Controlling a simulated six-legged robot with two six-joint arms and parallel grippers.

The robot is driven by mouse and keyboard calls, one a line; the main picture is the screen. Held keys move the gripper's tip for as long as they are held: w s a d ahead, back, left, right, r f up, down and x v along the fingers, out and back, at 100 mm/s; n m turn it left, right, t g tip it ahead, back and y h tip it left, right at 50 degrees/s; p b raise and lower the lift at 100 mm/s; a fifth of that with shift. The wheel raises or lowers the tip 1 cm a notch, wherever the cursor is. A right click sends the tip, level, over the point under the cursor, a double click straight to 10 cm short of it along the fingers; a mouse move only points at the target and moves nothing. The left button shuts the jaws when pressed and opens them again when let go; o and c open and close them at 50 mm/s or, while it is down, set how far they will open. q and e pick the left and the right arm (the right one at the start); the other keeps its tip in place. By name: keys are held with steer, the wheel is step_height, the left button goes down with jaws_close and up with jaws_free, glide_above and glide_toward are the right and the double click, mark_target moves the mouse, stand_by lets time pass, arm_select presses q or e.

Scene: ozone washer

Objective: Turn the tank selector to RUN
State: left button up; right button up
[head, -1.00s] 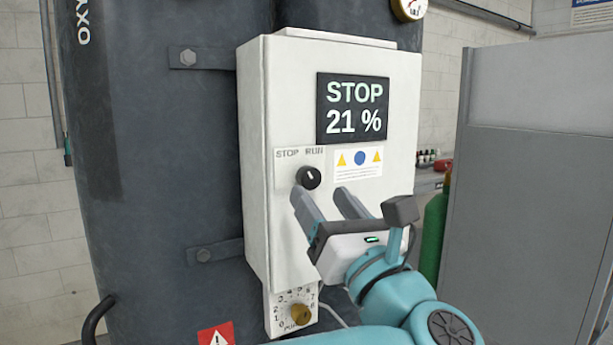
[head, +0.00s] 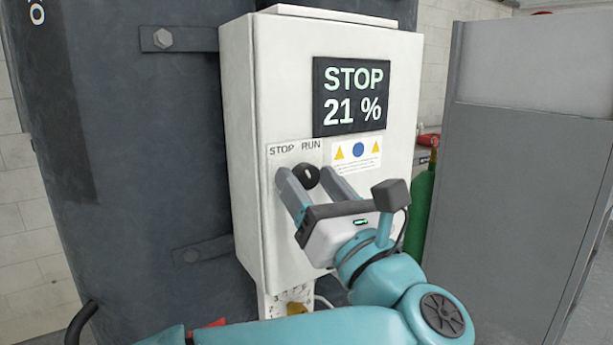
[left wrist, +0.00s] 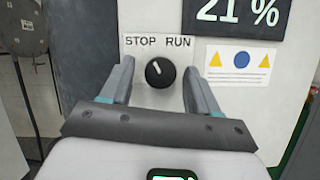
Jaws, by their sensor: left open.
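The tank selector (head: 306,175) is a round black knob with a white pointer mark, on a plate lettered STOP and RUN on the white control box (head: 262,230). In the left wrist view the knob (left wrist: 159,72) has its mark tilted slightly left, toward STOP. The display (head: 352,96) reads STOP 21 %. My left gripper (head: 314,180) is open, its two fingers to either side of the knob in the picture. In the left wrist view the fingers (left wrist: 156,84) stand apart, with gaps to the knob. I cannot tell whether the fingertips reach the panel. My right gripper is not in view.
A brass dial (head: 297,308) sits below the box, partly behind my left arm. The dark tank (head: 150,150) stands behind the box. A green cylinder (head: 421,210) and a grey cabinet (head: 520,190) stand to the right.

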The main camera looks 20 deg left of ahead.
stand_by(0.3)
arm_select(q)
steer(key=c, duration=1)
steer(key=shift+c, duration=0.2)
